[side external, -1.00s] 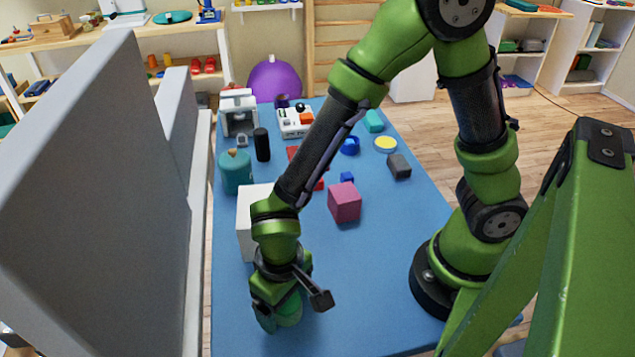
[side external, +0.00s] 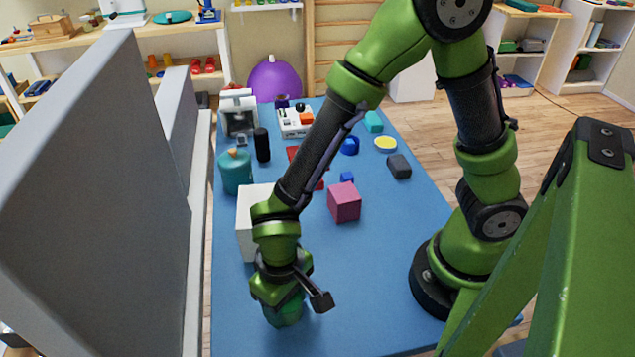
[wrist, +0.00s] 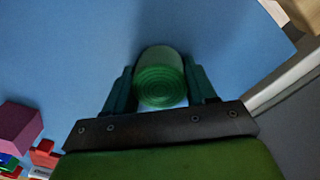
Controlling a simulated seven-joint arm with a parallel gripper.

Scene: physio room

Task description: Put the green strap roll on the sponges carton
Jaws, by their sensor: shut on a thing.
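The green strap roll (wrist: 161,88) sits between the fingers of my gripper (wrist: 162,92) in the wrist view, its coiled end facing the camera. In the side view the roll (side external: 286,316) shows below my gripper (side external: 283,303), near the front of the blue table. My gripper is shut on it. I cannot tell whether the roll still touches the table. A white box (side external: 246,226), which looks like the sponges carton, stands just behind my gripper, partly hidden by my arm. No label on it is readable.
A pink cube (side external: 344,202) stands right of the white box on the blue table (side external: 385,270). A teal jar (side external: 236,172) and a black cylinder (side external: 262,145) stand behind the box. A grey partition (side external: 90,200) runs along the left. The table's front is clear.

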